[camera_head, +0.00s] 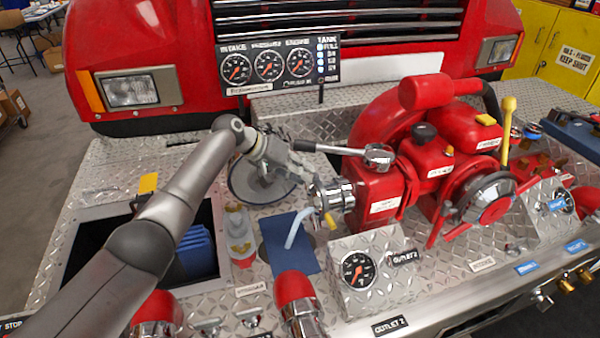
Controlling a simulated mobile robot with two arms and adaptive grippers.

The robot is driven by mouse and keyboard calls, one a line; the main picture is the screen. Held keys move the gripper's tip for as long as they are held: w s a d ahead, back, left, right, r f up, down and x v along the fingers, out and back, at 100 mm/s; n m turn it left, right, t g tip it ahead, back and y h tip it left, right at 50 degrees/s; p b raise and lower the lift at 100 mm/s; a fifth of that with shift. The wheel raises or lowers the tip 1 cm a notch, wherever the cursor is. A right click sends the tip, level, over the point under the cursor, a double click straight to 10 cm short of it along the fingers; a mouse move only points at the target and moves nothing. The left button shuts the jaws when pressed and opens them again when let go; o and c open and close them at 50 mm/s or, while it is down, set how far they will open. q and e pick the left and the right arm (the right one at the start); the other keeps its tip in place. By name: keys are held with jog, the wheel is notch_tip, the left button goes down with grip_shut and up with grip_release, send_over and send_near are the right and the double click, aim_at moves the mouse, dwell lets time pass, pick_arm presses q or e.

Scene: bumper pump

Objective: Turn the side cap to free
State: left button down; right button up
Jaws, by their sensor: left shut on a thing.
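The red pump (375,195) stands on the diamond-plate deck. A silver side fitting, which looks like the side cap (325,190), sticks out from its left side, with a small yellow lever below. My left gripper (304,172) reaches in from the left with its fingers closed at the outer end of this fitting. The fingertips partly hide the cap, and its turn angle is hard to read. A silver lever with a black grip (330,149) passes just above the fingers. My right gripper is not in view.
A gauge panel (280,65) stands behind the gripper. A round disc (245,183) lies below it. A blue pad (285,250), a bottle (240,238), red-capped outlets (293,288) and a gauge box (362,270) crowd the front. An open bin (90,228) is at left.

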pick_arm(q)
jog(key=shift+f, duration=0.1)
jog(key=c, duration=1.3)
grip_release()
jog(key=v, duration=1.2)
